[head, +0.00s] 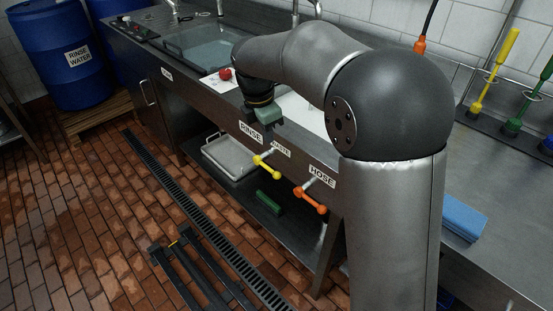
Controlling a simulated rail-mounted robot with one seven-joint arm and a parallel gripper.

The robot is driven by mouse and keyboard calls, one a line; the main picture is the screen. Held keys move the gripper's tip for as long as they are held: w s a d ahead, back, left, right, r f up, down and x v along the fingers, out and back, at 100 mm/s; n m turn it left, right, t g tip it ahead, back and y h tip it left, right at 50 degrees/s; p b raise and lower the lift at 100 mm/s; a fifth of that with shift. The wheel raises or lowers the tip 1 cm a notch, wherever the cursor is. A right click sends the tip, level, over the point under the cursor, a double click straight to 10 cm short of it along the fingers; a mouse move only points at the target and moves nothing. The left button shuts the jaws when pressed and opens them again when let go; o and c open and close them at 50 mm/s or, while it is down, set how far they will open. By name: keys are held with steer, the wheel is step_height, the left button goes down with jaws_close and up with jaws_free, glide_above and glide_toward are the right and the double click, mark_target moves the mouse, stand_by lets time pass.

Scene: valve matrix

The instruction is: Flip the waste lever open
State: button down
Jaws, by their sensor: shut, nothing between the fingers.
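A yellow lever (266,166) sticks out from the front panel of the sink counter, just below a small white label (281,150) whose lettering is hard to read and may say WASTE. The lever slants down to the right. My gripper (262,122) points down in front of the counter edge, above and slightly left of the yellow lever and apart from it in the picture. Its fingers are shut and empty, and small in this view. An orange lever (310,200) sits to the right, below the HOSE label (322,176).
The RINSE label (250,132) is beside my gripper; no lever shows clearly at it. A red round object (225,74) lies on the counter near my wrist. My arm hides part of the counter.

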mark_target(269, 168)
steer(key=w+n, duration=0.1)
steer(key=w+a+f+n, duration=0.1)
steer(key=w+a+n, duration=0.1)
steer(key=shift+w+a+f, duration=0.1)
steer(key=shift+w+f, duration=0.15)
steer(key=f, duration=0.4)
steer(key=w+d+f+b, duration=0.1)
steer(key=f, duration=0.4)
steer(key=d+f, duration=0.1)
steer(key=f, duration=0.3)
steer(key=shift+w+f, duration=0.35)
steer(key=shift+w, duration=0.05)
